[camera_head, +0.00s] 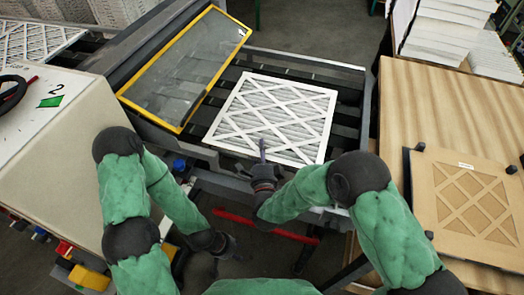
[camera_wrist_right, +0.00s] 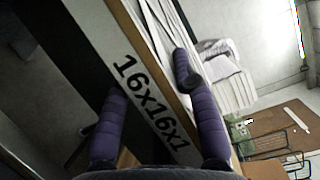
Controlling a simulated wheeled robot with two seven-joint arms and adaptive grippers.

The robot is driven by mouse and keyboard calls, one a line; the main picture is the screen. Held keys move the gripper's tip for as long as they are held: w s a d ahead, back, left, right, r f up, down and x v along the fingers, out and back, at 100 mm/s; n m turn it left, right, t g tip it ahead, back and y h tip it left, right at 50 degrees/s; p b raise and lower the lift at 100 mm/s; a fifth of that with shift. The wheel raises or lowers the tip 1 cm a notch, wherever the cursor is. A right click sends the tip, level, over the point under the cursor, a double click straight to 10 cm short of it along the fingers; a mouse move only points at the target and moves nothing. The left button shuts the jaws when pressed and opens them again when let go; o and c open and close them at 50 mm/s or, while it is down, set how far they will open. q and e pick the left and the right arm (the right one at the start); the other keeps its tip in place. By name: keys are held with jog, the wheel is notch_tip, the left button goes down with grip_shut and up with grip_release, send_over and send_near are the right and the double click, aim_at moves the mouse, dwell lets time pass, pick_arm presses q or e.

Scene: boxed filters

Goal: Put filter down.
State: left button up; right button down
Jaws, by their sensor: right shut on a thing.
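The filter (camera_head: 280,108), a square pleated panel with a white lattice and frame, is over the dark roller conveyor in the head view. My right gripper (camera_head: 262,150) is shut on its near edge. In the right wrist view, the filter's edge (camera_wrist_right: 150,105), printed "16x16x1", runs between my two purple fingers (camera_wrist_right: 148,82). I cannot tell whether its underside touches the rollers. My left gripper (camera_head: 228,248) hangs low at the bottom, away from the filter; its fingers are too dark to read.
A yellow-framed clear panel (camera_head: 187,70) stands tilted left of the filter. Dark rollers (camera_head: 345,100) show bare at its right. A wooden table (camera_head: 445,105) at right holds a brown lattice-fronted box (camera_head: 468,205). A white machine housing (camera_head: 60,140) is at left.

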jog(key=c, duration=1.2)
grip_release()
jog(key=shift+s+f, duration=0.2)
jog(key=shift+f, duration=0.35)
jog(key=shift+c, duration=0.2)
jog(key=shift+f, duration=0.15)
jog(key=shift+r+g+p, duration=0.3)
jog(key=shift+r+p, duration=0.3)
jog(key=shift+p, duration=0.4)
jog(key=s, duration=1.1)
jog(key=shift+s+d+r+p, duration=0.25)
jog(key=shift+s+d+p, duration=0.05)
jog(key=shift+d+p, duration=0.1)
